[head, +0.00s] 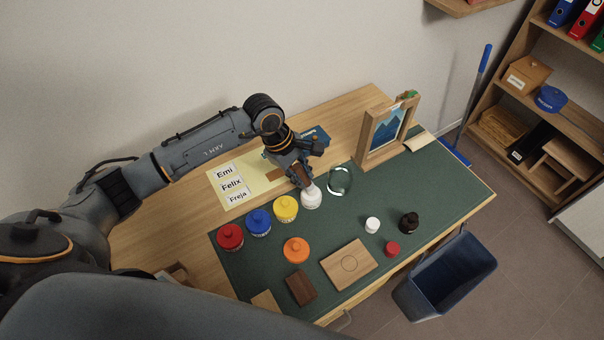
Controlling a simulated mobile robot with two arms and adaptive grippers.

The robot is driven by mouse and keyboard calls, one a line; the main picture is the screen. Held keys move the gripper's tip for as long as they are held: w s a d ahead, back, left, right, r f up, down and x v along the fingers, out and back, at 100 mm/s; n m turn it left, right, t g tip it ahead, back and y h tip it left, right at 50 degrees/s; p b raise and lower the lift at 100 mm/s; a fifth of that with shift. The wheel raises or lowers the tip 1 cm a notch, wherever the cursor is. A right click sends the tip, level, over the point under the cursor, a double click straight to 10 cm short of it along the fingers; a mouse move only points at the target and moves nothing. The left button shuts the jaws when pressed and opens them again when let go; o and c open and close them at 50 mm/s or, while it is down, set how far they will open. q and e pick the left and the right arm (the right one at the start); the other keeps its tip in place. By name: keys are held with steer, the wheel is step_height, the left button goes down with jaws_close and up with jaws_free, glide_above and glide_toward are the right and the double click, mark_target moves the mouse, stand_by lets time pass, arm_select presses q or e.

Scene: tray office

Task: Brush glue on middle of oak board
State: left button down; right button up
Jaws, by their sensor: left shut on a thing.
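The oak board (333,265) lies flat near the front edge of the green mat, with a thin circle marked on its middle. A white pot (311,200) stands at the mat's back edge. My left gripper (304,183) points down at the pot's top, behind and left of the board, and is shut on what looks like a brush handle. The fingers hide most of the handle and the pot's mouth; bristles do not show. My right gripper is not in view.
Red (230,238), blue (259,222), yellow (286,208) and orange (296,250) jars stand left of the board. A dark wood block (301,287) lies nearby. Small white (372,225), red (392,249) and black (409,222) items stand right. A picture frame (369,142) stands behind.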

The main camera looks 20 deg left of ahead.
arm_select(q)
steer(key=shift+r+p, duration=1.15)
steer(key=shift+r, duration=2)
